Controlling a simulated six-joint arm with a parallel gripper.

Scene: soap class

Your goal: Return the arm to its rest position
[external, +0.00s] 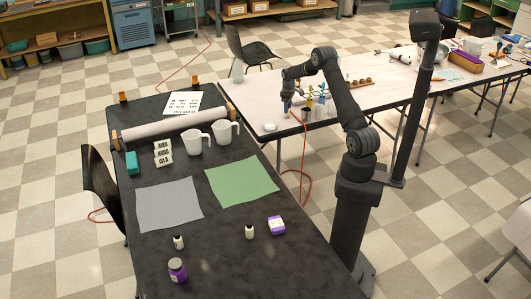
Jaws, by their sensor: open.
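My arm rises from its dark stand (352,225) at the right of the black table (240,262). It bends over at the top. My gripper (287,104) points down above the near left part of the pale table (335,128). The fingers are small in this view. My gripper is open, and I see nothing held in it. The green cloth (241,181) and the grey cloth (168,205) lie flat on the black table, apart from my gripper.
Two white pitchers (194,143) stand beside a paper roll (176,123). Small bottles (249,232), a purple jar (177,270) and a purple-white box (276,225) stand at the front. Cups with colored tools (306,113) stand close right of my gripper.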

